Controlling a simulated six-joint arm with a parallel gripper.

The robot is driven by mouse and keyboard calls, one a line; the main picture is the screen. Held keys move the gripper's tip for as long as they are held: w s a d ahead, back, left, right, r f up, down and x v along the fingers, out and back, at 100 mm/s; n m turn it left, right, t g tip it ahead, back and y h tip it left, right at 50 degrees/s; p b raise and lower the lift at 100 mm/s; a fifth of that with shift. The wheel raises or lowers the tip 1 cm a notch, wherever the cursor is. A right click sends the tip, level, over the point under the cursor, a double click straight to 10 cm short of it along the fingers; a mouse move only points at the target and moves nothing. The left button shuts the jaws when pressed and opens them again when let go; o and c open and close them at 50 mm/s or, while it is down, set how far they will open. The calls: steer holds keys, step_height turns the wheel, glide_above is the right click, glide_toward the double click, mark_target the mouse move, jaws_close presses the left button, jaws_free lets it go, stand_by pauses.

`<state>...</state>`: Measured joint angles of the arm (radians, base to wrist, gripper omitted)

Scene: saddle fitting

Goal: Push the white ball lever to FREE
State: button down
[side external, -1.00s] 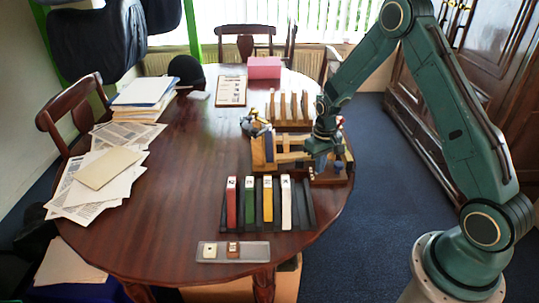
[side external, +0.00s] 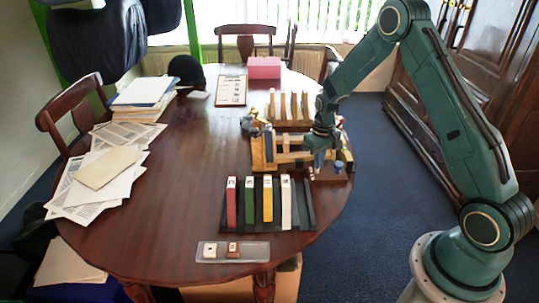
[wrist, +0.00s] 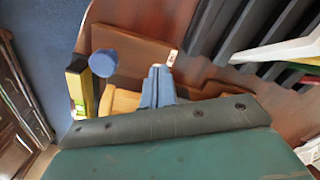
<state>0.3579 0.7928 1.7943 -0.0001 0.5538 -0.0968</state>
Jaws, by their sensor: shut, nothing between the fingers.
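My gripper (side external: 317,163) is shut and empty, pointing down over the small wooden base (side external: 328,178) at the right end of the wooden fixture (side external: 270,152). In the wrist view the closed blue-grey fingertips (wrist: 160,72) are above the brown board. A blue round knob (wrist: 103,62) stands to their left, apart from them; a bluish knob (side external: 338,167) also shows beside the fingers in the side view. A small white marked piece (wrist: 172,58) lies right by the fingertips. I cannot make out a white ball lever or any FREE marking for certain.
A dark rack with several coloured books (side external: 249,200) stands in front of the fixture. Wooden upright slats (side external: 288,106) are behind it. A yellow-and-black block (wrist: 78,88) is left in the wrist view. A tray with two small blocks (side external: 233,251) lies at the front.

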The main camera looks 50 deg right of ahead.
steer(key=shift+s+a, duration=0.4)
steer(key=shift+s, duration=0.05)
stand_by(0.4)
steer(key=shift+r, duration=0.15)
step_height(320, 180, up, 7)
stand_by(1.1)
